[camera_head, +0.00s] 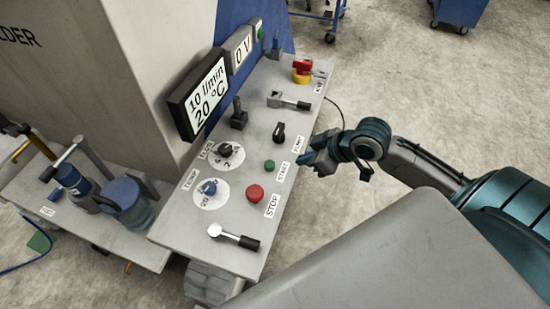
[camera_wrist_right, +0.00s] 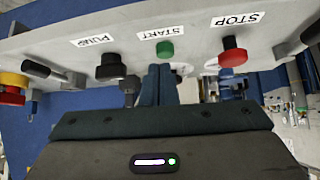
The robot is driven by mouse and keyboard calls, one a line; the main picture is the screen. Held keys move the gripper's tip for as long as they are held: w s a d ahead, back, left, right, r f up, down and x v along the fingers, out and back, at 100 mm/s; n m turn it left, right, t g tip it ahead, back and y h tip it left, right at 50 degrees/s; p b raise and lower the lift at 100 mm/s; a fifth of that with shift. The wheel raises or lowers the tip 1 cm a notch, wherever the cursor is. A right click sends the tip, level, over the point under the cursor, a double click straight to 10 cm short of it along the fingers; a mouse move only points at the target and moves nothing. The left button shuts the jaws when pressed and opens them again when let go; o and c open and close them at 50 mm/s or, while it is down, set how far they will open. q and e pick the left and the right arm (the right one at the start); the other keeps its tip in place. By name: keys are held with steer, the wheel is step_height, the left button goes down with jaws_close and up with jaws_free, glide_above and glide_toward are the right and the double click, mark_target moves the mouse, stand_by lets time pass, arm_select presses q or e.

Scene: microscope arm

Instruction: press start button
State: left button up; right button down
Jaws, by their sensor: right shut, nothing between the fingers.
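The green start button (camera_head: 269,166) is on the grey control panel (camera_head: 240,262), beside a START label. It also shows in the right wrist view (camera_wrist_right: 165,49), just beyond the fingertips. My right gripper (camera_head: 308,160) is shut and empty, to the right of the start button near the panel's right edge. In the right wrist view its closed fingers (camera_wrist_right: 159,68) point at the green button, with the tips close to it. I cannot tell whether they touch. My left gripper is not in view.
The red stop button (camera_head: 255,193) sits next to the start button. A black pump knob (camera_head: 279,131), a lever (camera_head: 234,237) and a red-yellow switch (camera_head: 302,70) are on the same panel. A display (camera_head: 199,94) stands behind. The floor right of the panel is mostly clear.

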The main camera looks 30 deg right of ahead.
step_height(320, 180, up, 6)
steer(key=w+n+y, duration=0.1)
steer(key=shift+w+a+r+n+y, duration=0.15)
steer(key=shift+r+n+y, duration=0.1)
steer(key=shift+n+y, duration=0.05)
